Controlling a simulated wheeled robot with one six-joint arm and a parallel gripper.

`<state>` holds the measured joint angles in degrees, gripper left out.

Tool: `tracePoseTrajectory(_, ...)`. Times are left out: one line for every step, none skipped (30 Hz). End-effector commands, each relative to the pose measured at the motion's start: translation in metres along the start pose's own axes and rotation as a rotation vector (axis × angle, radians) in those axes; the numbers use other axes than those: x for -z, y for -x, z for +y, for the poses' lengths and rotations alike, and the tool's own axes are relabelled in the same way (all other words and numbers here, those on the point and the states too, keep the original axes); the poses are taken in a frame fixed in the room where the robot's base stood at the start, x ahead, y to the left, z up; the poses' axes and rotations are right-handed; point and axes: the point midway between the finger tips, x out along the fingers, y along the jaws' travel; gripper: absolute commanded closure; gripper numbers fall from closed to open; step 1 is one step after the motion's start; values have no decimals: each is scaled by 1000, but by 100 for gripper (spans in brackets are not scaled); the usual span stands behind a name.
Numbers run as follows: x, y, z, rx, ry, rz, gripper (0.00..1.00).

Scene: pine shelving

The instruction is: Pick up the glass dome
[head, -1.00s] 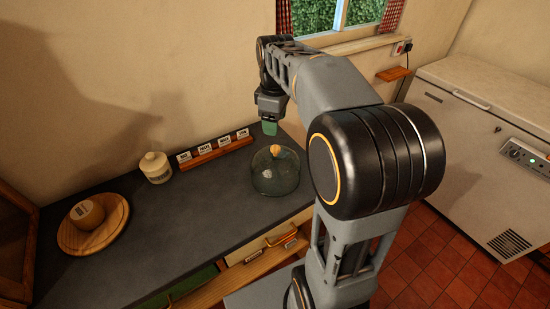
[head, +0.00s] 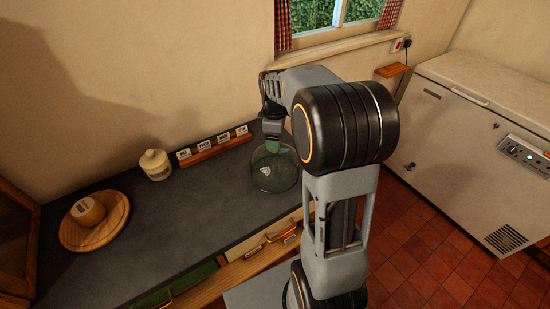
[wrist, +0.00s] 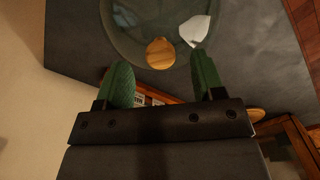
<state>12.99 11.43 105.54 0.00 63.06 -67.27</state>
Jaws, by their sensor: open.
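The clear glass dome (head: 277,178) stands on the dark worktop near its front right edge. In the wrist view the dome (wrist: 130,22) fills the top middle. Its round wooden knob (wrist: 160,53) lies near the tips of the green finger pads, in line with the gap. My gripper (head: 272,147) is directly above the dome, pointing down, and hides the knob in the head view. In the wrist view my gripper (wrist: 163,66) is open with nothing between its pads. A small white shape (wrist: 194,30) shows through the glass; I cannot tell what it is.
A wooden rack of labelled blocks (head: 215,146) and a lidded cream jar (head: 155,165) stand along the wall, left of the dome. A round wooden board (head: 112,222) with a tan object (head: 88,211) is far left. The worktop (head: 190,220) between is clear.

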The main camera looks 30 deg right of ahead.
Motion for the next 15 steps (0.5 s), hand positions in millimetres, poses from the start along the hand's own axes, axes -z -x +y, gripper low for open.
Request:
tracePoseTrajectory(1,-7,-1,4,0,-2,38)
tracePoseTrajectory(1,-11,-1,3,0,-1,38)
tracePoseTrajectory(1,-16,-1,4,0,-1,38)
tracePoseTrajectory(1,-20,-1,3,0,-1,38)
tracePoseTrajectory(1,-23,0,2,0,-1,38)
tracePoseTrajectory(1,-26,0,1,0,-1,38)
tracePoseTrajectory(1,-28,0,1,0,-1,38)
tracePoseTrajectory(1,-30,0,1,0,0,38)
tracePoseTrajectory(1,-32,0,0,0,0,38)
tracePoseTrajectory(1,-32,0,0,0,0,38)
tracePoseTrajectory(1,-33,0,0,0,0,38)
tracePoseTrajectory(1,-33,0,0,0,0,38)
tracePoseTrajectory(1,-33,0,0,0,0,38)
tracePoseTrajectory(1,-33,0,0,0,0,38)
tracePoseTrajectory(1,-33,0,0,0,0,38)
